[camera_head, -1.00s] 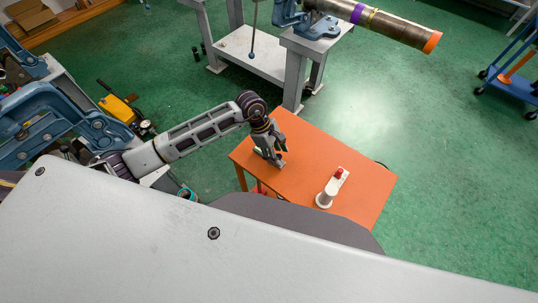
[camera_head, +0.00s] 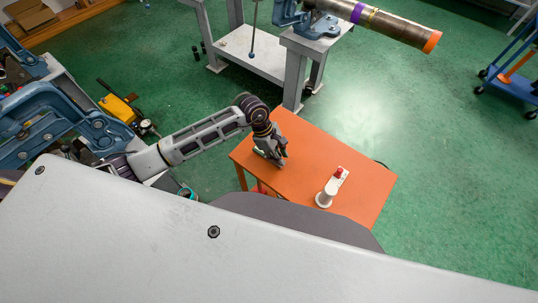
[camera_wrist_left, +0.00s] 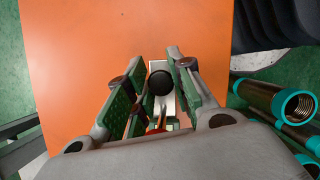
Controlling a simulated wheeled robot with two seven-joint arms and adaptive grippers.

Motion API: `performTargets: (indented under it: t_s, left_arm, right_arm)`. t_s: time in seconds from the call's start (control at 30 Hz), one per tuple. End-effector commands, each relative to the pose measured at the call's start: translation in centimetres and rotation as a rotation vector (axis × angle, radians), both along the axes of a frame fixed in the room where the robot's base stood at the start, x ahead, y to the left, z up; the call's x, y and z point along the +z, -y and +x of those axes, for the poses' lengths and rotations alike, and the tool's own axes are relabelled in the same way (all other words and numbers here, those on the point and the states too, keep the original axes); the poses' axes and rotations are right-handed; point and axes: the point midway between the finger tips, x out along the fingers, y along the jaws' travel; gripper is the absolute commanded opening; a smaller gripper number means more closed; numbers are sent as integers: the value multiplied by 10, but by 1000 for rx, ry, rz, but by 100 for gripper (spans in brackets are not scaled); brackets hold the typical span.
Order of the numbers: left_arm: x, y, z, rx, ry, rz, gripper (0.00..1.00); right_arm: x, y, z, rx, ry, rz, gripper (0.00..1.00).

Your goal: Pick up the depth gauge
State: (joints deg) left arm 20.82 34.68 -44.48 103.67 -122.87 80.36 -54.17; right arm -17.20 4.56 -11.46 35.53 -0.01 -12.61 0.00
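My left gripper (camera_head: 280,160) is low over the near left part of the orange table (camera_head: 345,230), pointing down. In the left wrist view its green-padded fingers (camera_wrist_left: 158,80) stand on both sides of a small thing with a round black knob (camera_wrist_left: 160,83) and a pale metal strip, which looks like the depth gauge. A red bit shows between the pads. The fingers are close to the knob, but I cannot tell whether they touch or grip it. In the head view the gripper hides most of this thing. My right gripper is not in view.
A white device with a red knob (camera_head: 339,173) and white cylinder (camera_head: 326,196) stands on the table's right part. Teal-ended pipes (camera_wrist_left: 290,104) show beyond the table edge in the wrist view. A grey stand (camera_head: 306,48) with a vise and long pipe is behind.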

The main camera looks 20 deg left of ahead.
Motion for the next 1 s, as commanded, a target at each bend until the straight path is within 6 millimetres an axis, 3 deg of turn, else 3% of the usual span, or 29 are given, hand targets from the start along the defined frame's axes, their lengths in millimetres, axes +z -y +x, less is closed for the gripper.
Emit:
performTargets:
  t_s: [0.1, 0.57, 0.77, 1.0]
  left_arm:
    - [0, 0, 0, 0, 0, 0, 0]
    - [4, 0, 1, 0, 2, -1, 0]
    - [19, 0, 2, -1, 5, -2, 0]
    - [52, 0, 1, -1, 6, -1, 0]
  right_arm:
    - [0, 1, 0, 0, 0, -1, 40]
    - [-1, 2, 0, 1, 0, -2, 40]
    - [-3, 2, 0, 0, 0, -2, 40]
    - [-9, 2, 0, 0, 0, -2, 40]
